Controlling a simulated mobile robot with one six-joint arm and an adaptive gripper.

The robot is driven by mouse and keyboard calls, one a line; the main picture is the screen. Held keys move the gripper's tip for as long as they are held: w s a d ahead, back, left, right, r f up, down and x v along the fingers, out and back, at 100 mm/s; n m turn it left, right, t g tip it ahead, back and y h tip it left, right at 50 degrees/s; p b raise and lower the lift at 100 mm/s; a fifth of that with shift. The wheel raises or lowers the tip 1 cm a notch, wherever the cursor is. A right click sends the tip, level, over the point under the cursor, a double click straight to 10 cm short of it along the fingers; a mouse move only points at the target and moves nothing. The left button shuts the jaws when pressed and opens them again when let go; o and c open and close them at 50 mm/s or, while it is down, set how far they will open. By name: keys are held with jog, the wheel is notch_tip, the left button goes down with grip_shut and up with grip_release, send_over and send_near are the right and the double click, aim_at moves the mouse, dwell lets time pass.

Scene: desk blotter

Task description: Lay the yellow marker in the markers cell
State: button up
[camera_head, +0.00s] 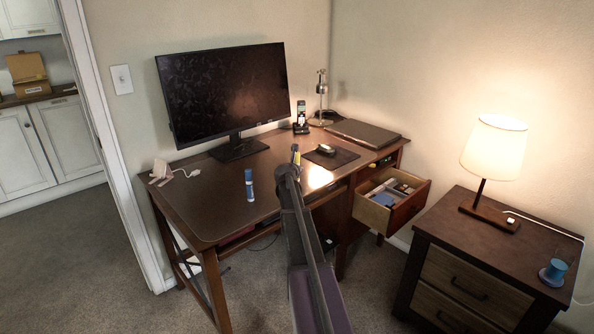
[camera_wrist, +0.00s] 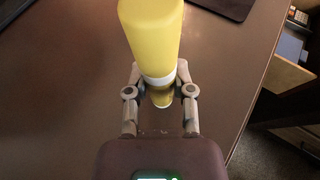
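The yellow marker (camera_wrist: 150,35) stands out large in the wrist view, yellow with a white band near its lower end. My gripper (camera_wrist: 159,78) has a finger on each side of it and is shut on it around the band. In the head view only a small yellow part of the marker (camera_head: 298,158) shows beside my gripper (camera_head: 294,160), over the desk; my arm hides the rest. The open desk drawer (camera_head: 409,209) at the right has dividers and several items inside. I cannot tell which compartment is the markers cell.
A blue and white tube (camera_head: 249,184) stands on the desk (camera_head: 213,205) left of my arm. A mouse (camera_head: 326,149) lies on a dark mat (camera_head: 342,156). A monitor (camera_head: 228,90) and a closed laptop (camera_head: 362,133) are farther back. A nightstand (camera_head: 455,228) with a lamp (camera_head: 497,145) stands right of the drawer.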

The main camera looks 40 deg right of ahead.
jog(key=o, duration=0.4)
jog(key=shift+o, duration=0.2)
jog(key=p+v, duration=0.5)
jog(key=v, duration=0.9)
jog(key=shift+r+p, duration=0.15)
jog(key=shift+p, duration=0.15)
jog(key=shift+w, duration=0.15)
